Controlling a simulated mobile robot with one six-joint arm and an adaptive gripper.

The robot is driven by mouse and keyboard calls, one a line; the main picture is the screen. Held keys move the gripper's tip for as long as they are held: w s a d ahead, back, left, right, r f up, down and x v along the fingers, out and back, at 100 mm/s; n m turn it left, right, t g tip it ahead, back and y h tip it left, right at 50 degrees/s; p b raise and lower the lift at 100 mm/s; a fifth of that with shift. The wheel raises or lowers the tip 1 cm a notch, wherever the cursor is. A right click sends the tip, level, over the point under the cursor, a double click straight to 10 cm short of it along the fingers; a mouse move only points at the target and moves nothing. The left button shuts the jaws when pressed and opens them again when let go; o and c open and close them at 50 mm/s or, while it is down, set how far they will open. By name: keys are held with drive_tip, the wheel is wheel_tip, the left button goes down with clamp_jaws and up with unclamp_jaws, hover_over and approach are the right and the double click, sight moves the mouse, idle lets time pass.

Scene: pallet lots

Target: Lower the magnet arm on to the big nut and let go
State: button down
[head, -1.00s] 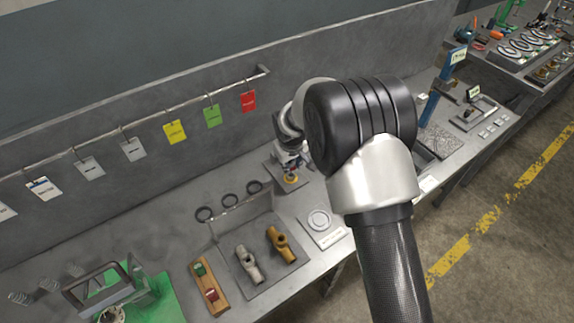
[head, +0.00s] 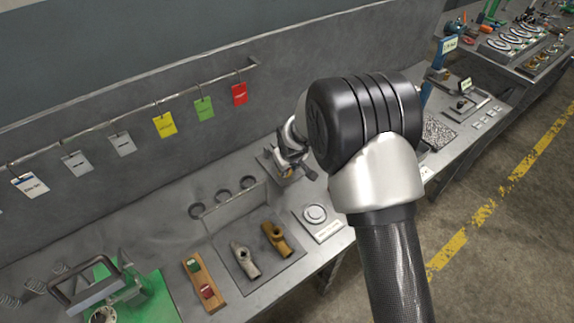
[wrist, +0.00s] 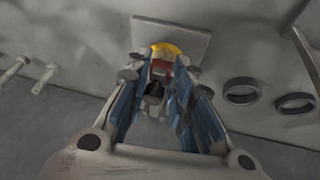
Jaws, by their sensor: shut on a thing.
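In the wrist view my gripper (wrist: 158,92) has its blue-padded fingers closed around a dark and red piece (wrist: 160,68), which seems to be the magnet arm. Its full shape is hidden by the fingers. A yellow rounded part (wrist: 166,49) shows just beyond the fingertips, against a pale square plate (wrist: 172,32). I cannot tell whether the piece touches it. In the head view my gripper (head: 290,160) is low over a small plate on the bench, partly behind my wrist. I cannot make out the big nut for certain.
Grey (head: 244,259) and brass (head: 276,238) pipe fittings and a round disc on a plate (head: 316,214) lie nearer the front edge. Tags (head: 164,126) hang behind.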

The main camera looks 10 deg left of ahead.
drive_tip(key=shift+s+d+f, duration=0.25)
drive_tip(key=shift+f, duration=0.2)
drive_tip(key=c, duration=1.7)
unclamp_jaws()
drive_tip(key=shift+w, duration=0.1)
drive_tip(key=shift+o, duration=0.8)
drive_tip(key=shift+w, duration=0.15)
drive_tip(key=shift+o, duration=0.3)
drive_tip(key=shift+a+r, duration=0.1)
drive_tip(key=shift+r, duration=0.05)
drive_tip(key=v, duration=1.2)
drive_tip(key=shift+w+a+r, duration=0.1)
drive_tip(key=shift+r, duration=0.05)
